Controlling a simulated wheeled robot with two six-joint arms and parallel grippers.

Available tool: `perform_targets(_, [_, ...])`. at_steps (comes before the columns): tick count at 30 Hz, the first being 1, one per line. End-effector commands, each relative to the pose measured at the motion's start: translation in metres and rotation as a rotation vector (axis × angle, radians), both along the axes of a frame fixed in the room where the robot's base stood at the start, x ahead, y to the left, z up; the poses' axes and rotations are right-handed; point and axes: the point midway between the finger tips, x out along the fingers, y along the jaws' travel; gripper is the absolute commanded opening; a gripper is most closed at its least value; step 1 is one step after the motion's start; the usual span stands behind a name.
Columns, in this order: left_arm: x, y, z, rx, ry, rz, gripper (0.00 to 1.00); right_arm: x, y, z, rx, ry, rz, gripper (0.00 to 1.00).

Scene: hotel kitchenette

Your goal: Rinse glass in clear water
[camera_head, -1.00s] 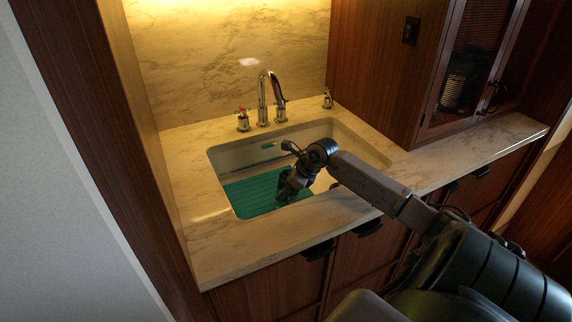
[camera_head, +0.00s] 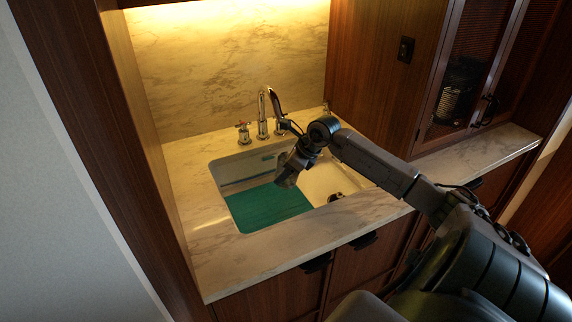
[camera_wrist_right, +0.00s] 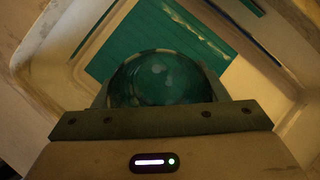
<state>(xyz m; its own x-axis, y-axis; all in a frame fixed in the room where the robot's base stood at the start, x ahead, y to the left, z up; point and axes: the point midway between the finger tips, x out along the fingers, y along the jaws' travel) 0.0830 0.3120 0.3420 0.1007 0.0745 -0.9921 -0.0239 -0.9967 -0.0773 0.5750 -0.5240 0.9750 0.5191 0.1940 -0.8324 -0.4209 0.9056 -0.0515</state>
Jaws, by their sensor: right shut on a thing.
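My right gripper (camera_head: 287,180) reaches in from the right and hangs over the sink (camera_head: 238,228). In the right wrist view it is shut on a rounded, see-through glass (camera_wrist_right: 157,78), which fills the space between the fingers and shows green through it. In the head view the glass is too small and dark to make out clearly. The chrome faucet (camera_head: 263,112) stands behind the sink, with its spout behind my wrist. I cannot make out a stream of water. My left gripper is not in view.
A faucet handle (camera_head: 243,133) stands left of the spout. The marble counter (camera_head: 205,235) is clear.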

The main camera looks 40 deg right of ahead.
Motion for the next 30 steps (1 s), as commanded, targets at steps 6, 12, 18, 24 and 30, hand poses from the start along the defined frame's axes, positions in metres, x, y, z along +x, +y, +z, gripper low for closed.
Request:
perform_targets(6, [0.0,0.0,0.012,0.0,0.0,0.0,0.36,0.0,0.0,0.03,-0.001,-0.001,0.0,0.36])
perform_targets(12, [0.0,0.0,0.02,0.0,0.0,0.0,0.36,0.0,0.0,0.054,0.0,-0.002,0.0,0.36])
perform_targets(18, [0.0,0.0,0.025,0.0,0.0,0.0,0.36,0.0,0.0,0.07,-0.001,-0.001,0.0,0.36])
perform_targets(24, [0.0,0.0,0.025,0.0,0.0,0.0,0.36,0.0,0.0,0.07,0.0,-0.001,0.0,0.36])
perform_targets(30, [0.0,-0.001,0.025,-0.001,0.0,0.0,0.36,0.0,0.0,0.07,0.0,-0.001,0.0,0.36])
